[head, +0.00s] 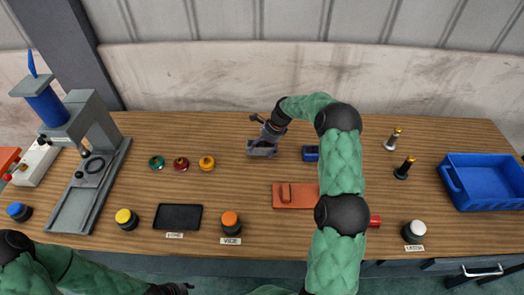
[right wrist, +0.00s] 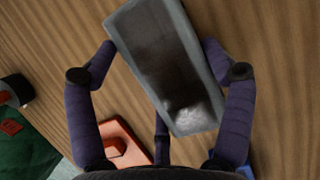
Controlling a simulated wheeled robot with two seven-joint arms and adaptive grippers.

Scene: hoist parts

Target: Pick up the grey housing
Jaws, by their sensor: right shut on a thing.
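The grey housing (head: 257,153) is a small open-topped box with a dark hollow inside. It is at the middle of the wooden table in the head view. In the right wrist view the housing (right wrist: 122,22) lies slanted between the fingers. My right gripper (head: 264,138) is over it, with its fingertips (right wrist: 160,47) against the housing's two long sides, shut on it. I cannot tell whether the housing is clear of the table. My left gripper (head: 178,288) is at the bottom edge of the head view; its jaw state is unclear.
An orange-red block (head: 284,203) and a blue part (head: 310,153) are near the housing, partly by my right arm. Green, red and orange knobs (head: 181,164) stand left. A blue bin (head: 490,180) is far right, a grey press (head: 85,190) far left.

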